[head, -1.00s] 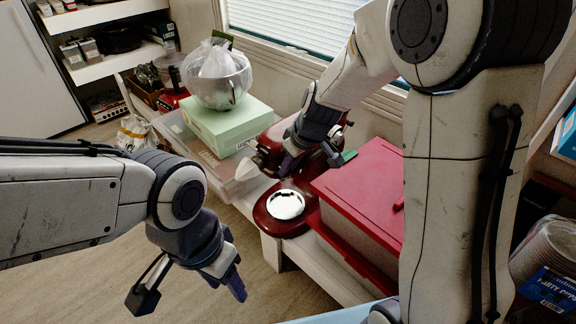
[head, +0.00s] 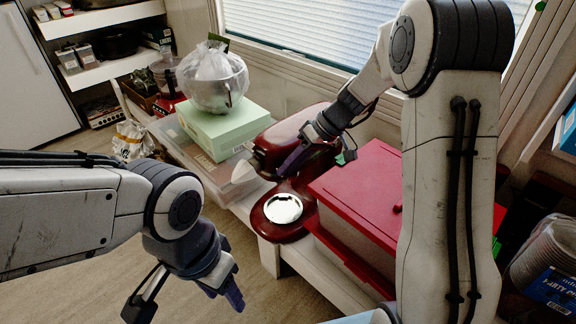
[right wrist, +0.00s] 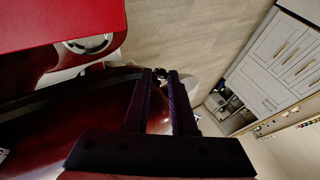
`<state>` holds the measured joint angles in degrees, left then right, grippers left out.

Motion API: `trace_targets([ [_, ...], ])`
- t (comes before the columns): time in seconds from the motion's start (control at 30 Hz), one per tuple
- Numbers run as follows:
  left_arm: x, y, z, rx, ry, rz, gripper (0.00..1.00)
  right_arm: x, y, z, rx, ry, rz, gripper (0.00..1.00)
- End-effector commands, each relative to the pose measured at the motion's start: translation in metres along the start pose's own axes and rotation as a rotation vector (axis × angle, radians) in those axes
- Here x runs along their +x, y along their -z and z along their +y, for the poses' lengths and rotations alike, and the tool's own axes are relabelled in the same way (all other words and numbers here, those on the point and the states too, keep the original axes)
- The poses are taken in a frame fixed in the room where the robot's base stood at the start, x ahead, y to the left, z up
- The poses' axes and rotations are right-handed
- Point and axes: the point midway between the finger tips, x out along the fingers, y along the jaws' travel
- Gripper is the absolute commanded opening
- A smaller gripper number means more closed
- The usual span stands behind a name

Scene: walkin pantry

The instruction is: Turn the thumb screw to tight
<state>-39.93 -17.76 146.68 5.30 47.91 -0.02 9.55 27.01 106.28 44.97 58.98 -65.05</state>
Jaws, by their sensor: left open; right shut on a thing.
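A dark red stand mixer (head: 322,125) stands on the bench, with a shiny round plate (head: 283,208) on its base. My right gripper (head: 288,163) is at the side of the mixer head. In the right wrist view, its two dark fingers (right wrist: 162,80) are shut on a small dark thumb screw (right wrist: 160,73) by the red mixer body; little of the screw shows between the fingertips. In the head view the screw is hidden by the gripper. My left gripper (head: 229,292) is open and empty above the floor at the lower left, away from the mixer.
A red-lidded box (head: 365,190) stands close to the right of the mixer. To its left are a pale green box (head: 220,130) with a bagged bowl (head: 215,80) on top and a clear plastic bin (head: 195,160).

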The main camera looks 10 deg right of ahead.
Motion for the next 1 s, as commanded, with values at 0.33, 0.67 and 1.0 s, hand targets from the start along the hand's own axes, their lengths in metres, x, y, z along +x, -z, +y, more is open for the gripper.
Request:
trace_targets([
  [0.33,-0.0042,0.0002,0.0003,0.0,0.0,0.0,0.5,0.0003,0.0001,0.0008,0.032,0.08,-0.001,0.0],
  [0.67,-0.0041,0.0002,0.0003,0.0,0.0,0.0,0.5,0.0008,-0.0003,0.0005,0.032,0.084,-0.003,0.0],
  [1.0,-0.004,0.0002,0.0003,0.0,0.0,0.0,0.5,0.0003,-0.0005,0.0015,0.033,0.081,-0.002,0.55],
])
